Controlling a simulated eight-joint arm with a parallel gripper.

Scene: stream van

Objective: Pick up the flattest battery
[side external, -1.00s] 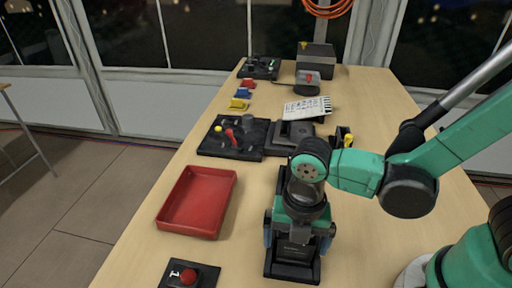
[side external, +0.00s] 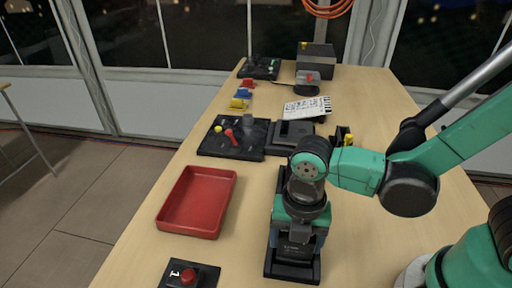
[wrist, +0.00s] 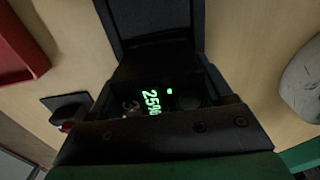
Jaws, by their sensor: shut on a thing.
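A black battery (side external: 292,246) with small pale lettering stands in a black dock (side external: 292,272) at the near middle of the table. My gripper (side external: 298,234) points down over it, its fingers shut on the battery's two sides. In the wrist view the dark battery (wrist: 150,72) fills the middle, and a green lit readout (wrist: 151,102) starting with 25 shows near its end. The battery seems still down in the dock; any gap beneath it is hidden. Another black dock-like unit (side external: 295,133) lies farther back; I cannot tell whether it holds a battery.
A red tray (side external: 197,231), empty, lies left of the dock. A red button box (side external: 188,277) is at the near left edge. A black board (side external: 216,148) with red and yellow parts, a printed sheet (side external: 307,107) and a grey box (side external: 316,56) stand farther back.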

